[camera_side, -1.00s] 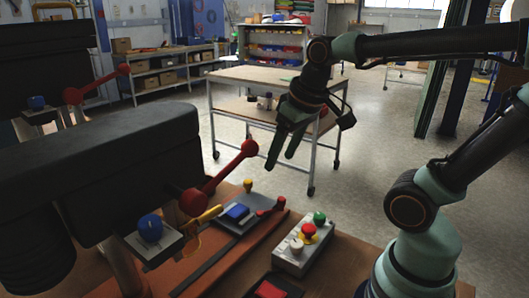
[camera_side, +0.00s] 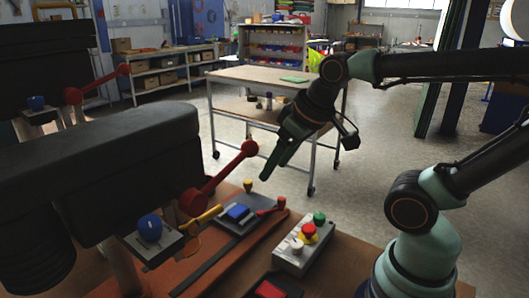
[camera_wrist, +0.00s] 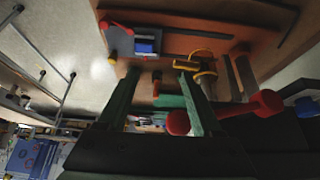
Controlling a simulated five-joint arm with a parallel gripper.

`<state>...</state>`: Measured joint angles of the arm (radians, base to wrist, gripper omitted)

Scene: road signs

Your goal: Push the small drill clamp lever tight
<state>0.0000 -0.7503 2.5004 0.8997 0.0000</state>
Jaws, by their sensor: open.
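A small grey clamp plate (camera_side: 232,226) lies on the orange-brown bench with a blue block (camera_side: 238,212) on it. A short red lever (camera_side: 270,207) with a knobbed end sits at its right edge, and a yellow knob (camera_side: 248,185) stands at its back. In the wrist view the red lever (camera_wrist: 117,27) and blue block (camera_wrist: 145,43) show at upper left. My gripper (camera_side: 266,174) hangs above and behind the clamp, fingers pointing down and left, touching nothing I can see. In the wrist view its two fingers (camera_wrist: 157,70) are apart with nothing held between them.
The dark drill body (camera_side: 110,150) fills the left, with a long red lever (camera_side: 222,178), a blue knob (camera_side: 150,228) and a yellow handle (camera_side: 204,216). A grey button box (camera_side: 300,247) stands right of the clamp. A wheeled table (camera_side: 260,78) stands behind.

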